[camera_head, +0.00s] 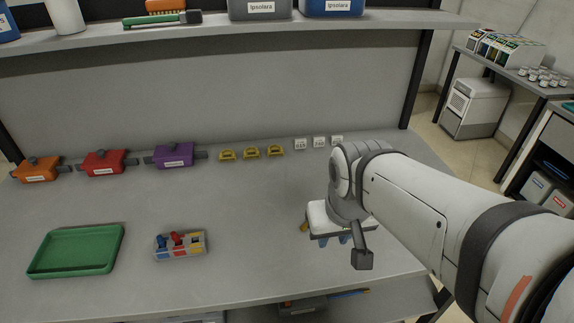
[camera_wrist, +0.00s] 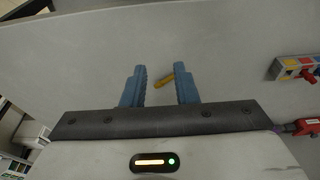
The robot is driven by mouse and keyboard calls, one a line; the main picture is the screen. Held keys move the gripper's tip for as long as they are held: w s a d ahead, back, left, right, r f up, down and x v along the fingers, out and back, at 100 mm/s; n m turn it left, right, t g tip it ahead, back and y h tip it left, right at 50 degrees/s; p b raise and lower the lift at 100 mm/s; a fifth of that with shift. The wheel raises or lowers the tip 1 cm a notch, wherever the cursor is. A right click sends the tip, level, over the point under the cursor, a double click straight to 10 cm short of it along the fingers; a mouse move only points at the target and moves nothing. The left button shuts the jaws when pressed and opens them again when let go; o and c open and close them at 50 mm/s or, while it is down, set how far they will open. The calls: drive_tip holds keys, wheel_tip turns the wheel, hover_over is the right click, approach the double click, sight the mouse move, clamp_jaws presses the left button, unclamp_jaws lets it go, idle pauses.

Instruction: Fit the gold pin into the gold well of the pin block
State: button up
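The gold pin (camera_wrist: 164,80) lies on the table in the wrist view, between the lines of my two blue fingers. My gripper (camera_wrist: 160,72) is open with nothing held; its height over the pin is hard to judge. In the head view the pin (camera_head: 304,227) is a small gold spot just left of my gripper (camera_head: 337,241), partly hidden by it. The pin block (camera_head: 181,253), grey with coloured patches, sits on the table well to the left of my gripper. Red and blue pieces stand in it. It also shows at the right edge of the wrist view (camera_wrist: 285,67).
A green tray (camera_head: 75,250) lies left of the block. Orange (camera_head: 38,169), red (camera_head: 107,162) and purple (camera_head: 173,155) objects, yellow pieces (camera_head: 250,152) and white labelled pieces (camera_head: 319,142) line the back. The table between block and gripper is clear. A shelf (camera_head: 230,37) crosses above.

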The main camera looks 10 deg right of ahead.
drive_tip(key=shift+w, duration=0.1)
drive_tip(key=w+f+n+g+p, duration=0.2)
drive_tip(key=w+n, duration=0.7)
drive_tip(key=n, duration=0.3)
drive_tip(key=w+f+n+g+p, duration=0.2)
drive_tip(key=w+f+n, duration=0.1)
drive_tip(key=w+n, duration=0.65)
drive_tip(key=shift+n+h, duration=0.3)
drive_tip(key=shift+n, duration=0.55)
drive_tip(key=f, duration=0.2)
drive_tip(key=s+d+f, duration=0.1)
drive_tip(key=f, duration=0.2)
drive_tip(key=s+f, duration=0.1)
drive_tip(key=f, duration=0.1)
drive_tip(key=shift+d+f+p, duration=0.2)
drive_tip(key=shift+d+p, duration=0.05)
drive_tip(key=shift+p, duration=0.1)
drive_tip(key=shift+c, duration=0.6)
clamp_jaws()
